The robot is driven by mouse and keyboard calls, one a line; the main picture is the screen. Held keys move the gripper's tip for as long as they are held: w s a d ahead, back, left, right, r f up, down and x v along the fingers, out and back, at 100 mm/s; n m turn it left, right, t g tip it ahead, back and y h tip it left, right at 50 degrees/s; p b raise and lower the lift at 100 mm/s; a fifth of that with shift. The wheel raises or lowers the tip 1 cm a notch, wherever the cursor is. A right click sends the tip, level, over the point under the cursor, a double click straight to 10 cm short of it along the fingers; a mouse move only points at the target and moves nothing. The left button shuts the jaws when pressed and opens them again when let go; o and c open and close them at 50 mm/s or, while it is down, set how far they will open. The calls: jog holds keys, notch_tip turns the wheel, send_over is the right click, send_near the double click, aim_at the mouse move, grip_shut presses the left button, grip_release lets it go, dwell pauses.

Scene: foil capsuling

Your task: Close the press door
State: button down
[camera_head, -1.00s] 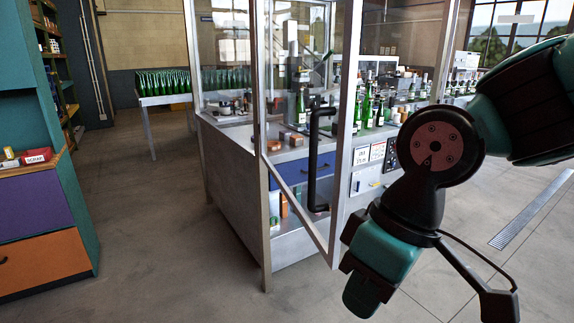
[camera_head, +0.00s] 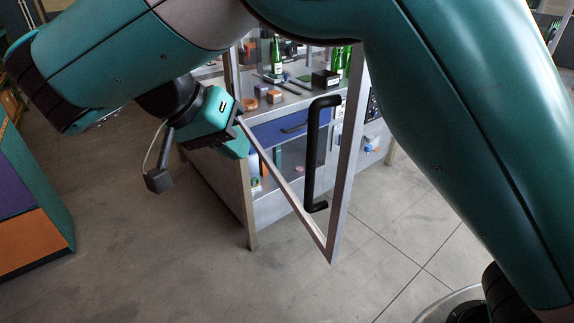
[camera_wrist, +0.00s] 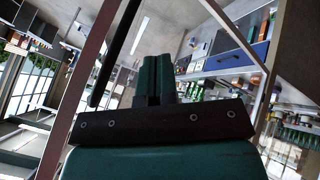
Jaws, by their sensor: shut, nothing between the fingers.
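The press door (camera_head: 343,190) is a glazed, metal-framed panel standing open, swung out from the press toward my body. Its black vertical handle (camera_head: 313,155) is on the right part of the frame. My gripper (camera_head: 240,148) is left of the handle, beside the far end of the door's bottom rail (camera_head: 285,190). Whether it touches the door I cannot tell. In the wrist view my gripper (camera_wrist: 159,62) has its teal fingers together and empty. The door frame (camera_wrist: 82,85) and handle (camera_wrist: 117,50) are to their left there.
The press cabinet (camera_head: 275,210) stands behind the door, with a blue drawer (camera_head: 290,127) and green bottles (camera_head: 277,57) on top. A cabinet with purple and orange drawers (camera_head: 35,243) is at the left. The floor between them is clear.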

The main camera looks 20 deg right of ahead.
jog(key=s+d+f+b, duration=0.1)
jog(key=d+f+b, duration=0.6)
jog(key=d+b, duration=0.1)
jog(key=shift+d+f+b, duration=0.3)
jog(key=shift+d+f, duration=0.05)
jog(key=shift+d, duration=0.15)
jog(key=shift+d, duration=0.15)
